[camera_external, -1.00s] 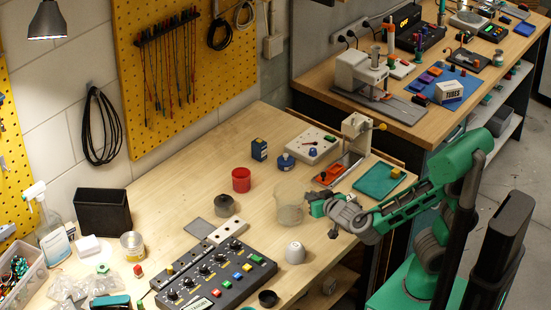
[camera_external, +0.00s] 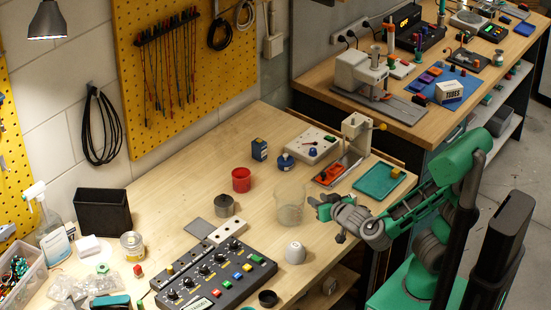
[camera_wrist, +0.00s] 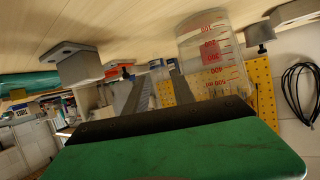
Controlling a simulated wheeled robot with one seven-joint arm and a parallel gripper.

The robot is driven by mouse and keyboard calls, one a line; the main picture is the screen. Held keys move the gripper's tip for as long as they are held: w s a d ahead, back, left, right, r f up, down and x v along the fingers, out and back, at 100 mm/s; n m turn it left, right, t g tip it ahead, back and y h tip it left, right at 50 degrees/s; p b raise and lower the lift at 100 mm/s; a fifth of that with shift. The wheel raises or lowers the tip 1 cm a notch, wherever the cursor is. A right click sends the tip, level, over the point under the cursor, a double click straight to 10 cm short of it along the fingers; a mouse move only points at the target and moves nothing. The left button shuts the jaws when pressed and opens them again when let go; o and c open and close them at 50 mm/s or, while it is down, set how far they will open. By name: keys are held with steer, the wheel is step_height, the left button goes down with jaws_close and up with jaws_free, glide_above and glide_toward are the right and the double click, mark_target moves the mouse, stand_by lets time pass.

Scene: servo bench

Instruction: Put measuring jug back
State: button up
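The measuring jug (camera_external: 291,207) is clear and stands upright on the wooden bench near its front edge. In the wrist view the jug (camera_wrist: 210,58), with red graduations, shows upside down on the right, beside and partly beyond the right finger. My gripper (camera_external: 317,204) is low over the bench just right of the jug, with a small gap seeming to lie between them. In the wrist view my gripper's (camera_wrist: 160,88) two grey fingers are apart, with nothing seen held between them. Whether a finger touches the jug is not clear.
A red pot (camera_external: 241,180) and dark cylinder (camera_external: 224,206) stand behind left. A teal tray (camera_external: 373,184) and a grey-beige fixture (camera_external: 357,132) are to the right.

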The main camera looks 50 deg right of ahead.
steer(key=p+v, duration=0.5)
steer(key=v, duration=0.2)
